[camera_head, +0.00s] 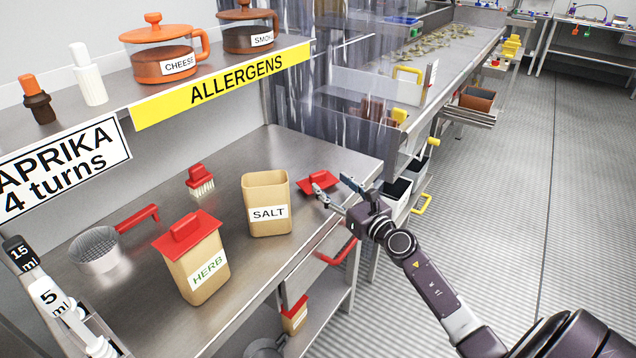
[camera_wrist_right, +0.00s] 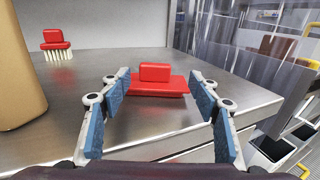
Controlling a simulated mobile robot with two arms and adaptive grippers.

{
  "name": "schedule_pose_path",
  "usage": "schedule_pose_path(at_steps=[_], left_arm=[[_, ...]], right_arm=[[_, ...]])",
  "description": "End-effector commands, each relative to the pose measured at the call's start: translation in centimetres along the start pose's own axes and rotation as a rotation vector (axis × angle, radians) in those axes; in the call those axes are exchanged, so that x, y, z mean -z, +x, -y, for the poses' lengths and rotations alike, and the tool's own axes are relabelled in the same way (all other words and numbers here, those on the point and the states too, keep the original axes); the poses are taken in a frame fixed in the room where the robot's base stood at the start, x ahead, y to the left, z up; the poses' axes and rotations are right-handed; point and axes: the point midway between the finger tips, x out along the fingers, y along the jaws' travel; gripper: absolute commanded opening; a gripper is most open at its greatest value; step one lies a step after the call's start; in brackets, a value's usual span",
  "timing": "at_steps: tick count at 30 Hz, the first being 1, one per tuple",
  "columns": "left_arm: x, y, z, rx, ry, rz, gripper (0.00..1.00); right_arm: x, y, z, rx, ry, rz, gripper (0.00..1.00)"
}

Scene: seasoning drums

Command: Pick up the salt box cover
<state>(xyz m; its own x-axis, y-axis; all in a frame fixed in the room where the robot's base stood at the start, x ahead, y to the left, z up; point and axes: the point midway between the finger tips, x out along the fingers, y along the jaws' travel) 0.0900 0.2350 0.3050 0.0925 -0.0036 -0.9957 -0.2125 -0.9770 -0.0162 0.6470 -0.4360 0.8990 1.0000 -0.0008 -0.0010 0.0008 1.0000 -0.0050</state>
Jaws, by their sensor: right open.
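The red salt box cover (camera_head: 318,183) lies on the steel table, to the right of the open SALT box (camera_head: 266,204). It has a raised red handle block on top. My right gripper (camera_head: 332,189) is open at the table's right edge, near the cover. In the right wrist view the cover (camera_wrist_right: 156,82) lies ahead, between the lines of the two spread blue-padded fingers (camera_wrist_right: 160,105), and nothing is held. My left gripper is not in view.
The HERB box (camera_head: 198,262) with its red lid stands front left of the SALT box. A red brush (camera_head: 200,181) stands behind. A sieve (camera_head: 97,249) with a red handle lies left. A shelf with pots hangs above.

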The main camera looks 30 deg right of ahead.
Motion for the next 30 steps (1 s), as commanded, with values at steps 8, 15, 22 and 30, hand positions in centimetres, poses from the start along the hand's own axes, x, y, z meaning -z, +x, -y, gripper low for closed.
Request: schedule_pose_path(at_steps=[8,15,22,30], left_arm=[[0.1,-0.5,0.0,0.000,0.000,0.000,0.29],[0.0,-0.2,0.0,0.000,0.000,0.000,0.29],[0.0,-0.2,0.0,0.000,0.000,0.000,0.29],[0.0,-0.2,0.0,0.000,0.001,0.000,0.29]], right_arm=[[-0.6,2.6,-0.5,0.000,0.006,0.003,0.56],[-0.7,5.6,-0.8,0.001,0.005,0.003,0.56],[-0.7,6.3,-0.8,-0.001,0.004,0.001,0.56],[-0.7,6.2,-0.8,0.000,0.005,0.001,0.41]])
